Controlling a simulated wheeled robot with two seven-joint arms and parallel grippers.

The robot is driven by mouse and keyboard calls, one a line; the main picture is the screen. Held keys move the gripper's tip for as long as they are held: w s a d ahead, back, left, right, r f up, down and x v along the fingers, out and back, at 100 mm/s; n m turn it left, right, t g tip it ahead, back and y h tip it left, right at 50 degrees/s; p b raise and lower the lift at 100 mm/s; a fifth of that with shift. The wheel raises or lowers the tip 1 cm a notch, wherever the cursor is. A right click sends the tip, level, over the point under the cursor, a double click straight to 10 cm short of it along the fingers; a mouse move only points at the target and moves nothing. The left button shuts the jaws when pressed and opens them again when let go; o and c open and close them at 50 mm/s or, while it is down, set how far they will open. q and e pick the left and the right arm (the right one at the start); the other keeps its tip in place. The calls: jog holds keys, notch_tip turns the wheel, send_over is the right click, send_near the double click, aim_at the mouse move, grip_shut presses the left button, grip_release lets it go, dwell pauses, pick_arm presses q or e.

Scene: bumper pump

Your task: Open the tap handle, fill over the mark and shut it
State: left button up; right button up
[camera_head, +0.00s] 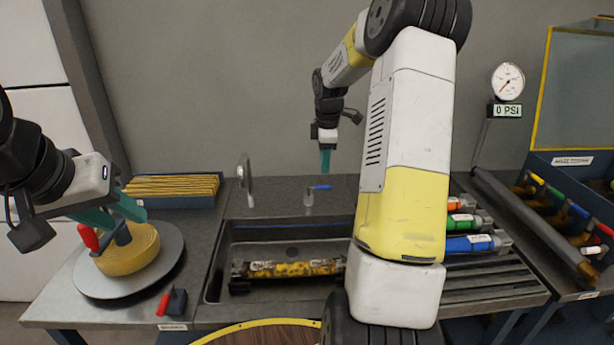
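A blue tap handle (320,187) sits on a short metal post (308,198) behind the sink (215,275), lying roughly level and pointing right. A curved silver spout (246,180) stands to its left. A yellow and black cylinder (295,269) lies in the sink; no fill mark is readable on it. My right gripper (325,160) points down just above the blue handle, apparently apart from it; seen edge-on, its opening cannot be told. My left gripper (122,215) has its teal fingers apart above a yellow coil (130,255), close to a dark block with a red handle (90,238).
The coil rests on a round grey plate (95,285). A second red-handled block (176,302) lies on the counter. Green and blue cylinders (468,243) lie on a slatted rack at right. A gauge (508,82) reads 0 PSI. My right arm hides the middle right.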

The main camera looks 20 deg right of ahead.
aim_at(325, 186)
jog(key=shift+n, duration=0.3)
jog(key=x, duration=0.9)
jog(key=shift+w+d+f, duration=0.2)
jog(key=shift+d, duration=0.2)
grip_shut()
dwell(0.7)
